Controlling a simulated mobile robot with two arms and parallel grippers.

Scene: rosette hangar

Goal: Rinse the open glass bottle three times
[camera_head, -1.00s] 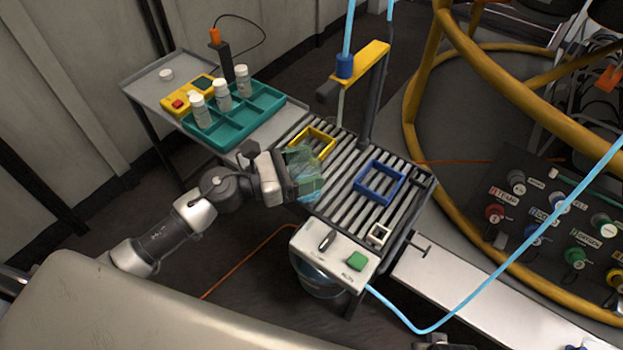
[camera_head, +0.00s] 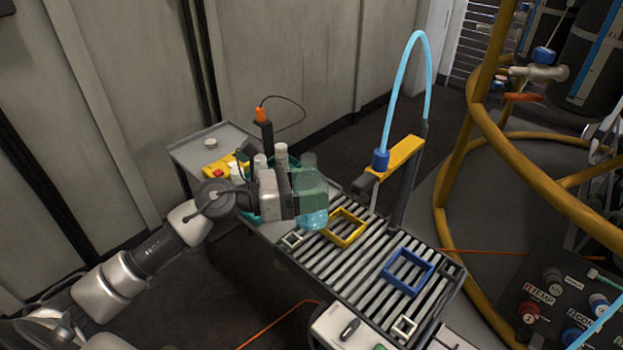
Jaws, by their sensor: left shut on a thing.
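My left gripper (camera_head: 296,195) is shut on a clear glass bottle (camera_head: 313,207) with a bluish tint near its bottom. The bottle is upright, at the left end of the slatted rack (camera_head: 372,285), left of the yellow square frame (camera_head: 345,228). I cannot tell whether its base touches the rack. A spout with a blue fitting (camera_head: 380,160) hangs from a yellow-topped post (camera_head: 403,153), to the right of the bottle. My right gripper is not in view.
A grey side table (camera_head: 187,158) at the back left holds a teal tray, white-capped bottles (camera_head: 281,155) and a yellow device (camera_head: 214,168). A blue square frame (camera_head: 407,271) lies on the rack's right half. A yellow tube frame (camera_head: 452,232) stands at right.

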